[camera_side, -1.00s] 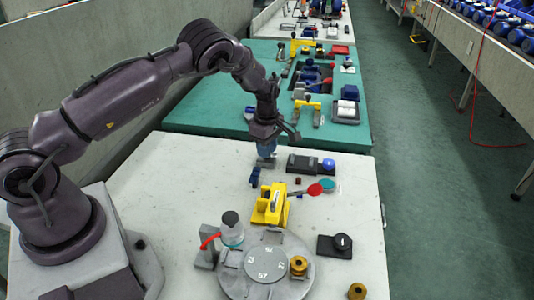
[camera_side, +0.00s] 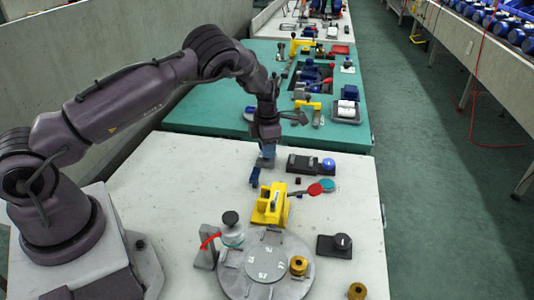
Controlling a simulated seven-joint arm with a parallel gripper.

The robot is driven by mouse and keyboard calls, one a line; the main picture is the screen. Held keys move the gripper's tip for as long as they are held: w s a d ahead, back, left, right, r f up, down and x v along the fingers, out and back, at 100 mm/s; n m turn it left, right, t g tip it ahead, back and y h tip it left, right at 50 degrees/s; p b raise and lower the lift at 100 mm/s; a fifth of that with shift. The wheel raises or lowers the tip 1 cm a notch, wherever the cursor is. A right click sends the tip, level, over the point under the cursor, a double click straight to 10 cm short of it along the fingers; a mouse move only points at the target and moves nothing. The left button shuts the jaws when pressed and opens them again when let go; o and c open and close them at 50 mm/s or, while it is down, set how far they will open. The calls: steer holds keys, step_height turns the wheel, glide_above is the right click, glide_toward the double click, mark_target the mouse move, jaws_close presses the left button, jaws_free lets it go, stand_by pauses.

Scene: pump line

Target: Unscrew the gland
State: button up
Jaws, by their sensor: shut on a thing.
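My gripper (camera_side: 266,158) points down at the far edge of the white table. It is shut on a small blue-and-grey part (camera_side: 266,151), mostly hidden by the fingers. I cannot tell whether this part is the gland or whether it is screwed into something. A small dark blue piece (camera_side: 254,177) stands just left of and below the gripper. One brass-coloured fitting (camera_side: 299,265) sits on the grey round plate (camera_side: 293,285), and another (camera_side: 357,291) stands on the table near the front. I cannot tell which piece is the gland.
A yellow block fixture (camera_side: 270,205) stands in front of the gripper. A black box with a blue knob (camera_side: 328,164) is to its right. Red (camera_side: 315,189) and teal (camera_side: 328,184) discs lie nearby. A black-capped bottle (camera_side: 232,233) and a black-knobbed unit (camera_side: 335,246) flank the round plate. The table's right side is mostly clear.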

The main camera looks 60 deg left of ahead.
steer(key=n, duration=0.3)
steer(key=shift+n, duration=0.4)
steer(key=shift+s+n, duration=0.1)
steer(key=shift+n, duration=0.4)
steer(key=n, duration=0.5)
steer(key=shift+n, duration=0.3)
steer(key=o, duration=0.6)
